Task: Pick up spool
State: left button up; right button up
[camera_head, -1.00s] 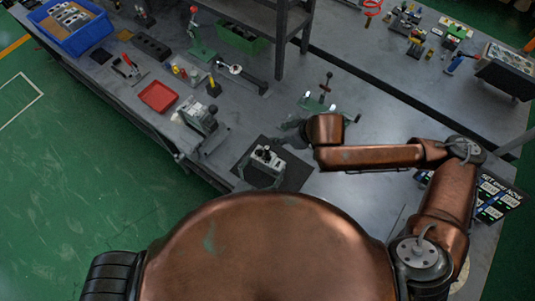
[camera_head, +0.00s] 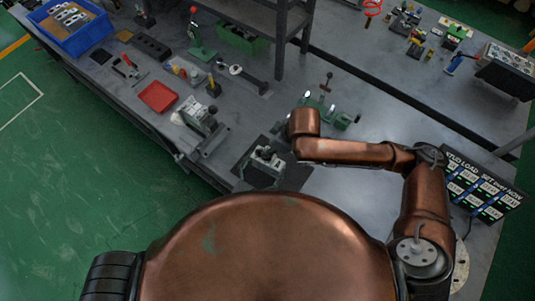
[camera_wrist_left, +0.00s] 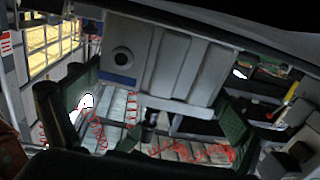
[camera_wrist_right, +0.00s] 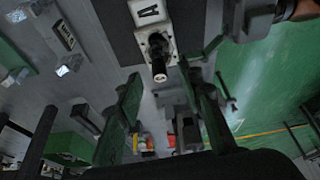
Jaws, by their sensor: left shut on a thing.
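The grey-white valve block (camera_head: 267,155) stands over a dark mat at the bench's near edge in the head view. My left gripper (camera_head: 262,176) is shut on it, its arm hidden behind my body. In the left wrist view the block (camera_wrist_left: 170,60) sits between green finger pads. The spool (camera_wrist_right: 158,52), a dark stem with a pale tip, sticks out of the block's white face (camera_wrist_right: 150,14) in the right wrist view. My right gripper (camera_wrist_right: 166,95) is open and empty, its fingertips short of the spool. In the head view its wrist largely hides it.
A dark mat (camera_head: 293,180) lies under the block. A grey fixture (camera_head: 196,115) stands left, beyond it a red tray (camera_head: 158,97). A display board (camera_head: 482,190) stands at the right. Bench beyond the block is partly clear.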

jog(key=shift+x, duration=2.35)
jog(key=shift+s, duration=0.15)
jog(key=shift+c, duration=0.6)
grip_shut()
